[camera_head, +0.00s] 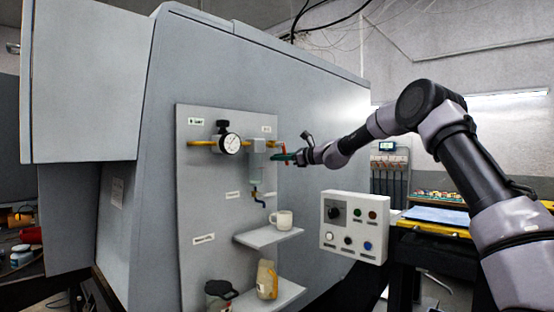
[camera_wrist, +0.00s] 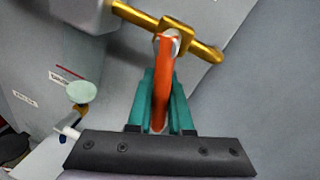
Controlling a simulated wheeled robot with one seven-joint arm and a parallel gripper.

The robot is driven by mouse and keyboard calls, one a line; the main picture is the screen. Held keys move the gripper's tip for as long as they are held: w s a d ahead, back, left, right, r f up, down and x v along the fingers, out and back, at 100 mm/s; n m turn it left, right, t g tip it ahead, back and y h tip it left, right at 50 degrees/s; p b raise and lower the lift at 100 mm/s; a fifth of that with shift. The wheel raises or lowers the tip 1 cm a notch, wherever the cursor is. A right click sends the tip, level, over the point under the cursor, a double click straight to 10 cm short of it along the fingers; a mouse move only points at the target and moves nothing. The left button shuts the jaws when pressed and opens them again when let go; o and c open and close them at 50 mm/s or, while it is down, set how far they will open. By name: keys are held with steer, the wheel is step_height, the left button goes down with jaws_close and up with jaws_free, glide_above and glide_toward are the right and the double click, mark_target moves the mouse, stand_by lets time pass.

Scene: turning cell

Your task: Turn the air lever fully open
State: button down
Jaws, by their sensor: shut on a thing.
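The air lever (camera_wrist: 163,75) is an orange-red handle on a brass valve body (camera_wrist: 177,32) in a yellow pipe. In the wrist view it points away from the pipe, roughly square to it, down toward my gripper. My gripper (camera_wrist: 162,100) has teal fingers, one on each side of the lever, shut on it. In the head view my gripper (camera_head: 290,157) reaches in from the right to the pipe's right end, and the lever is mostly hidden there by the fingers.
A grey panel (camera_head: 215,200) carries a pressure gauge (camera_head: 230,144) and a clear filter bowl left of my gripper. Below, a white mug (camera_head: 282,220) stands on a shelf (camera_head: 262,238). A control box (camera_head: 353,227) with a knob and buttons is at lower right.

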mark_target(284, 151)
steer(key=shift+w+d+r+n+t+h, duration=0.1)
steer(key=shift+w+d+r+n+h, duration=0.25)
steer(key=shift+n, duration=0.85)
steer(key=shift+w+d+r+n+t+h, duration=0.1)
steer(key=shift+w+d+r+n+h, duration=0.3)
steer(key=shift+n, duration=0.8)
steer(key=shift+w+d+r+n+t+h, duration=0.15)
steer(key=shift+w+n, duration=0.3)
steer(key=shift+n, duration=0.75)
steer(key=c, duration=0.8)
jaws_free()
steer(key=shift+r, duration=0.1)
steer(key=shift+c, duration=0.2)
